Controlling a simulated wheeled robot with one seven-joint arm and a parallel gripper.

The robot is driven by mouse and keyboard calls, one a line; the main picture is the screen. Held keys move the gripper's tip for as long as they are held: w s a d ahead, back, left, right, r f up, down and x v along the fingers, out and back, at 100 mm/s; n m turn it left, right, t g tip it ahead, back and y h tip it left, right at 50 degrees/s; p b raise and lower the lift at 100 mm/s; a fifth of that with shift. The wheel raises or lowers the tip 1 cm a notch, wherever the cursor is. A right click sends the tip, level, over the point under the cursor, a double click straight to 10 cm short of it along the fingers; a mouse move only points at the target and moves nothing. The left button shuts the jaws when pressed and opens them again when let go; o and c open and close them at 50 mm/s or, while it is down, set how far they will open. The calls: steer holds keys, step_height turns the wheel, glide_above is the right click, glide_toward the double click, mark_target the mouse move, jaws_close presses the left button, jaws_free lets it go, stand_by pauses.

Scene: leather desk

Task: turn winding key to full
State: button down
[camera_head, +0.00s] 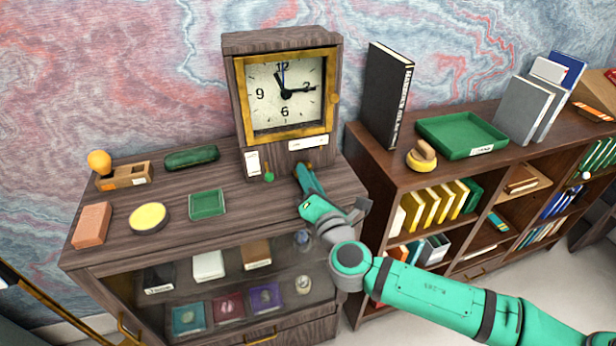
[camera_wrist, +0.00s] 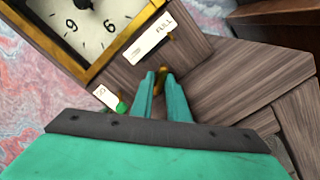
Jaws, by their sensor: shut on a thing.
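A wooden clock (camera_head: 233,130) with a gold-framed glass front stands at the back of the desk cabinet. A brass winding key (camera_wrist: 161,76) sits low on the clock's front, under a white label reading FULL (camera_wrist: 150,42). My gripper (camera_head: 306,172) reaches the key from the front right. In the wrist view its two teal fingers (camera_wrist: 157,88) are shut on the key, hiding most of it. A small green knob (camera_head: 269,177) hangs below another white label (camera_head: 252,162) to the left of the key.
The cabinet top holds a green tray (camera_head: 207,204), a yellow-topped round tin (camera_head: 148,217), a brick-coloured block (camera_head: 91,225), a dark green case (camera_head: 191,157) and a wooden stamp rack (camera_head: 124,176). A bookshelf (camera_head: 400,176) stands close on the right.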

steer(key=shift+s+a, duration=0.1)
steer(key=shift+a, duration=0.1)
steer(key=shift+d+m, duration=0.15)
steer(key=shift+m, duration=1)
steer(key=shift+d+m, duration=0.1)
steer(key=shift+m, duration=1.05)
steer(key=c, duration=1.8)
jaws_free()
steer(key=shift+d, duration=0.1)
steer(key=shift+w, duration=0.2)
